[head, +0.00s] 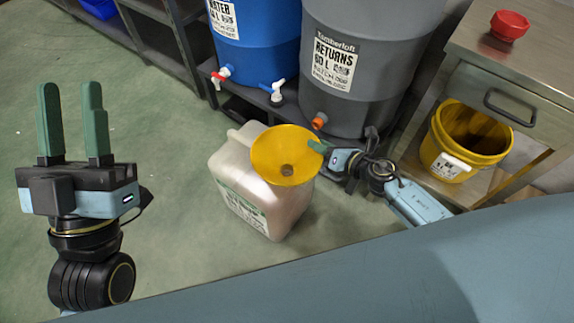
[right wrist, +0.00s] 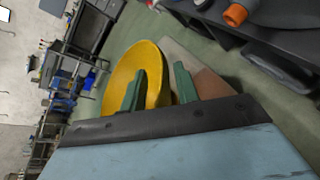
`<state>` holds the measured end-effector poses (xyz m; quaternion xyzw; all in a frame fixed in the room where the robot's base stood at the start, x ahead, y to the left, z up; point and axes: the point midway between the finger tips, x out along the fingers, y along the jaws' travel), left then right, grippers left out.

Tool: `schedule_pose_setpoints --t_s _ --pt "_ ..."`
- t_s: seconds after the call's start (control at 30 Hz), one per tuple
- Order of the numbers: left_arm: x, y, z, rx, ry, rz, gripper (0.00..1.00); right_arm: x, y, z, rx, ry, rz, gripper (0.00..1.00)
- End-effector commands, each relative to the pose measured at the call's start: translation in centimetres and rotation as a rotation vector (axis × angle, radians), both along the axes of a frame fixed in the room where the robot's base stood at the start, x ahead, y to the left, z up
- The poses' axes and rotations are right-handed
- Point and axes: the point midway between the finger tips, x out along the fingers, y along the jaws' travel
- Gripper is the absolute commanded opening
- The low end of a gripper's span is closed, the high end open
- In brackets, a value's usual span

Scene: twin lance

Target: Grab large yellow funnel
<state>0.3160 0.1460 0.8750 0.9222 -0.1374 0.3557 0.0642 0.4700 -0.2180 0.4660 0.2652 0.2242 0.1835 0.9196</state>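The large yellow funnel (head: 286,155) sits with its wide mouth up on top of a whitish jerrycan (head: 240,190). In the right wrist view the funnel (right wrist: 118,75) shows as a tilted yellow bowl. My right gripper (head: 322,150) is at the funnel's right rim. In the right wrist view its green fingers (right wrist: 160,88) are apart, one over the bowl's inside and one outside, with the rim between them. Whether either finger touches the rim I cannot tell. My left gripper (head: 73,115) is open and empty at the far left, fingers pointing up the picture.
A blue water drum (head: 255,50) and a grey returns drum (head: 375,80) with taps stand on a low rack behind the jerrycan. A yellow bucket (head: 450,165) is under a steel bench (head: 545,50) bearing a red object (head: 509,25). The green floor at left is clear.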

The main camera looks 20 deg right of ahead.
Motion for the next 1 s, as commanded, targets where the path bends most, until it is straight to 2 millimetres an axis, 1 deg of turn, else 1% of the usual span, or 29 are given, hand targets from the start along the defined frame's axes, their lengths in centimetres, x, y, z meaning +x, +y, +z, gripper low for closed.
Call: schedule_pose_setpoints --t_s 0.03,0.1,0.37,0.47,0.6,0.63,1.0 --pt "-0.23 0.05 -0.07 -0.007 -0.025 0.000 0.36 0.66 0.37 -0.29 0.002 -0.002 0.000 0.31" --pt "-0.48 0.12 0.11 -0.015 -0.050 0.000 0.36 1.11 0.63 -0.43 0.002 -0.002 -0.001 0.31" --pt "-0.63 0.16 0.34 -0.019 -0.064 0.001 0.36 1.30 0.76 -0.42 0.001 0.000 0.000 0.31" --pt "-0.62 0.16 0.33 -0.019 -0.064 0.001 0.36 1.29 0.75 -0.43 0.001 0.000 0.000 0.20" --pt "-0.61 0.17 0.31 -0.019 -0.063 0.001 0.36 1.29 0.74 -0.41 0.001 0.000 0.000 0.02" --pt "-0.61 0.17 0.31 -0.019 -0.063 0.001 0.36 1.29 0.73 -0.42 0.001 0.000 0.000 0.00" --pt "-0.59 0.17 0.27 -0.019 -0.061 0.001 0.36 1.29 0.72 -0.42 0.000 -0.001 -0.001 0.00"
